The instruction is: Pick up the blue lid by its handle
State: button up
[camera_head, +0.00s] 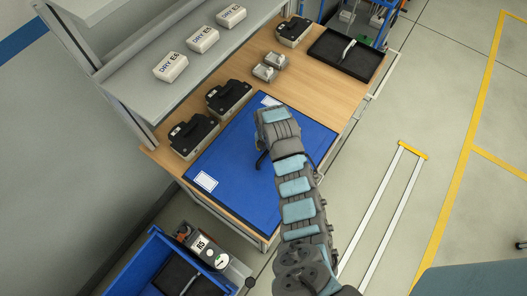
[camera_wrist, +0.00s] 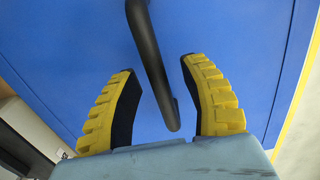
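The blue lid (camera_head: 235,192) lies flat on the wooden workbench, with white labels near two of its corners. It fills most of the wrist view (camera_wrist: 235,30). Its black bar handle (camera_wrist: 150,55) runs from the top edge of the wrist view down between the fingers. My gripper (camera_wrist: 158,70) has yellow-backed fingers with dark pads, open on both sides of the handle, with blue showing in each gap. In the head view my gripper (camera_head: 261,158) is above the middle of the lid, and my arm hides part of the lid and most of the handle.
Black cases (camera_head: 194,135) stand along the lid's left side. Small grey items (camera_head: 269,67) and a black tray (camera_head: 346,54) are farther back on the bench. A shelf (camera_head: 160,90) with several white packs is above at left. A blue bin (camera_head: 150,262) is at lower left.

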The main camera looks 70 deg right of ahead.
grip_shut()
jog(key=shift+r, duration=0.15)
